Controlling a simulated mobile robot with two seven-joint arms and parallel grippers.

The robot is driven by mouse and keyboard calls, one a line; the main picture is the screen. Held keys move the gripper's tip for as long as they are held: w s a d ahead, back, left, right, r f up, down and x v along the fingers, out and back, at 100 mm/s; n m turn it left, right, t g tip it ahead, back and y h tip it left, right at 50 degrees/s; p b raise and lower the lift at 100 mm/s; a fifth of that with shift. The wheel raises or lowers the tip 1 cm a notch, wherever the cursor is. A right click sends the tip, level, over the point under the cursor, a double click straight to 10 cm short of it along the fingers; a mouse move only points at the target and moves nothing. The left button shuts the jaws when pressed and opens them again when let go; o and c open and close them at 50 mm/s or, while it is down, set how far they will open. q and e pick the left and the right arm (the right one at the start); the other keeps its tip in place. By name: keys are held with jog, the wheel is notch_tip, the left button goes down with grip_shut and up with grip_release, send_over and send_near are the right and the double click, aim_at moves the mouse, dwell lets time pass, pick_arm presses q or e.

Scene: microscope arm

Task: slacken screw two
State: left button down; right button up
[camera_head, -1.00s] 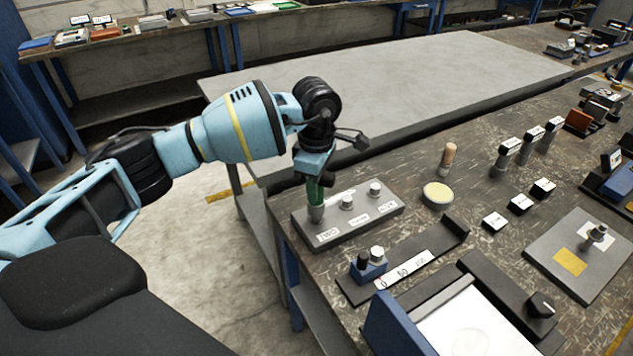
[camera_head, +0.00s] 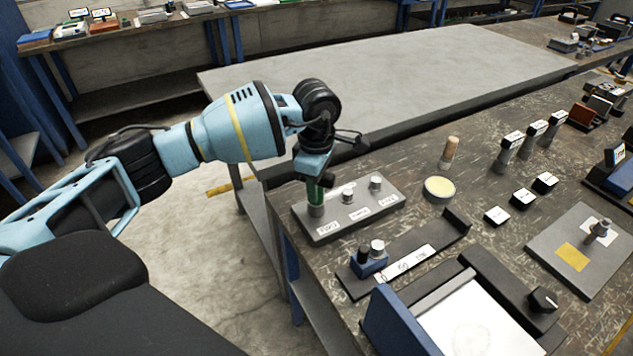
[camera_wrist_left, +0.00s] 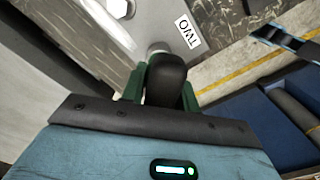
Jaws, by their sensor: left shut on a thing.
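The grey block (camera_head: 330,232) lies on the near left corner of the workbench, with a row of screws and a white label by each. My left gripper (camera_head: 316,192) points down over the block's left end. Its green fingers (camera_wrist_left: 160,85) are shut around a dark, rounded handle (camera_wrist_left: 166,72). Below it, a grey cylindrical end (camera_head: 316,211) meets the block at the left position. The screw there is mostly hidden. The middle screw (camera_head: 347,195) and right screw (camera_head: 375,183) stand free. My right gripper is out of view.
A dark rail with a blue holder (camera_head: 368,264) and white scale lies in front of the block. A yellow-topped disc (camera_head: 438,189) and wooden-handled tool (camera_head: 450,152) stand to the right. Several upright posts stand farther right. The pale table (camera_head: 390,80) behind is clear.

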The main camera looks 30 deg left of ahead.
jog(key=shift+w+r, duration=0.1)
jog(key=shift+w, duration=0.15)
pick_arm(q)
jog(key=shift+r+n, duration=0.1)
jog(key=shift+n, duration=0.2)
jog(key=shift+n+p, duration=0.8)
jog(key=shift+n, duration=0.5)
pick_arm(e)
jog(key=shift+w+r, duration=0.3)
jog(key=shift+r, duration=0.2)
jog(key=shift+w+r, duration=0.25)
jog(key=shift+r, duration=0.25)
pick_arm(q)
jog(key=shift+n, duration=0.4)
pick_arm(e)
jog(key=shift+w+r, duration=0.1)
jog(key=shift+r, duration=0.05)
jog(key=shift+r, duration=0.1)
